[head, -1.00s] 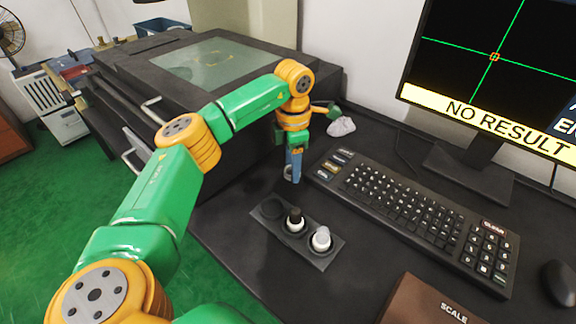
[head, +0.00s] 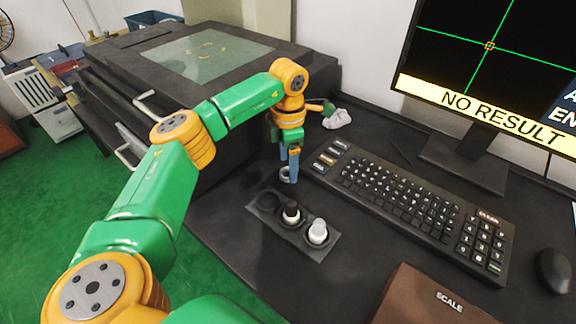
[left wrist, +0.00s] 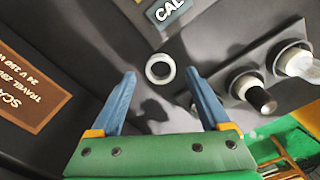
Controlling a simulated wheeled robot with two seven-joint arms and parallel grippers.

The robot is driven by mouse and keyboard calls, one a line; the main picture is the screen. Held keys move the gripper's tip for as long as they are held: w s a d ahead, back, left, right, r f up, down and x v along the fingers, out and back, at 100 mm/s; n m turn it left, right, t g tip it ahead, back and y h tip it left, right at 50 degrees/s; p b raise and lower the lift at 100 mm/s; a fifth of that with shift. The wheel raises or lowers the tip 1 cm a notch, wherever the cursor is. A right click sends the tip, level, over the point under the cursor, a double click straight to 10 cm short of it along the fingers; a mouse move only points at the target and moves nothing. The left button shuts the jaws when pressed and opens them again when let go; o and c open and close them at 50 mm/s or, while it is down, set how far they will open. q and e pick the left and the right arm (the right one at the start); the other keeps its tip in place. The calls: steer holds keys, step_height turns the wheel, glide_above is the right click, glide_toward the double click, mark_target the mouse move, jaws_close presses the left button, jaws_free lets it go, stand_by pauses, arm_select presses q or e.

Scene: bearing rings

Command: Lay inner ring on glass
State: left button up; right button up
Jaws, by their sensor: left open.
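A small pale metal ring (left wrist: 160,69) lies on the dark desk in the left wrist view, between and just beyond the fingertips. My left gripper (left wrist: 160,76) is open, with one blue finger on each side of the ring and gaps showing. In the head view my left gripper (head: 289,176) points down at the desk, left of the keyboard, and the ring is partly hidden by the fingers. The glass (head: 225,62) is the pale greenish plate on top of the big dark machine, with faint yellowish arc marks on it. My right gripper is in neither view.
A dark holder (head: 325,247) with a black-topped piece, a white-topped piece and an empty well stands in front of the gripper. The keyboard (head: 400,205), monitor (head: 490,70) and brown scale box (head: 430,300) are to the right. A crumpled white cloth (head: 337,119) lies behind.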

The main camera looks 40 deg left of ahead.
arm_select(q)
step_height(320, 180, up, 9)
steer(key=p, duration=0.1)
steer(key=shift+o, duration=0.5)
steer(key=shift+r, duration=0.5)
steer(key=f+n, duration=0.3)
steer(key=f, duration=0.1)
steer(key=f+n, duration=0.3)
steer(key=f, duration=0.1)
steer(key=f+n, duration=0.3)
steer(key=f, duration=0.1)
steer(key=shift+s, duration=0.25)
jaws_close()
